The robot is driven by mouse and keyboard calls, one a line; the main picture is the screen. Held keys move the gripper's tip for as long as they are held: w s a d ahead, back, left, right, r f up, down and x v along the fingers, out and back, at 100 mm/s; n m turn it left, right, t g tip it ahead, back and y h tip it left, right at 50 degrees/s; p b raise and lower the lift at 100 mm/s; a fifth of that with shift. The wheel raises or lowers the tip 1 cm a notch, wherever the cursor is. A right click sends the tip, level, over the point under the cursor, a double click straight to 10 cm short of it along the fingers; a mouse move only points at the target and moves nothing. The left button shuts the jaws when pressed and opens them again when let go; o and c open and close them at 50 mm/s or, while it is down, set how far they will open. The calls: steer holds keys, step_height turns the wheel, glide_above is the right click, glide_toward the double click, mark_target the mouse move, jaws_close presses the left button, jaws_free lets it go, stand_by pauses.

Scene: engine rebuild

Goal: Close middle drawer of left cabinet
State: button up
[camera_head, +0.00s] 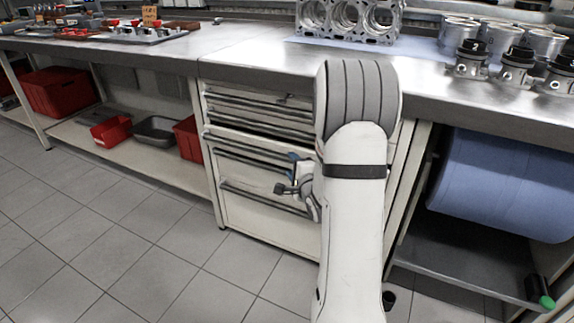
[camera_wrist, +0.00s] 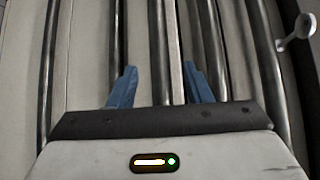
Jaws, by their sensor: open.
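The white cabinet (camera_head: 265,215) with several drawers and long metal bar handles stands under the workbench, left of my arm. A middle drawer (camera_head: 235,136) seems to stand out a little from the others, with a dark gap above it. My gripper (camera_head: 286,173) is open and empty in front of the drawer fronts, toward their right side. In the wrist view its blue fingers (camera_wrist: 159,68) are apart and face the drawer fronts and handles (camera_wrist: 210,45). I cannot tell whether they touch. My arm hides the cabinet's right part.
The steel workbench (camera_head: 240,62) runs above, with an engine block (camera_head: 350,20) and pistons (camera_head: 515,65) on it. Red bins (camera_head: 110,131) sit on a low shelf at left. A blue roll (camera_head: 505,185) is at right. The tiled floor (camera_head: 120,240) at left is clear.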

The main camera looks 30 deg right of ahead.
mark_target(288, 161)
steer(key=w, duration=0.4)
steer(key=shift+d+f+b, duration=0.2)
steer(key=shift+f+b, duration=0.1)
steer(key=shift+b, duration=0.05)
steer(key=shift+c, duration=0.6)
jaws_close()
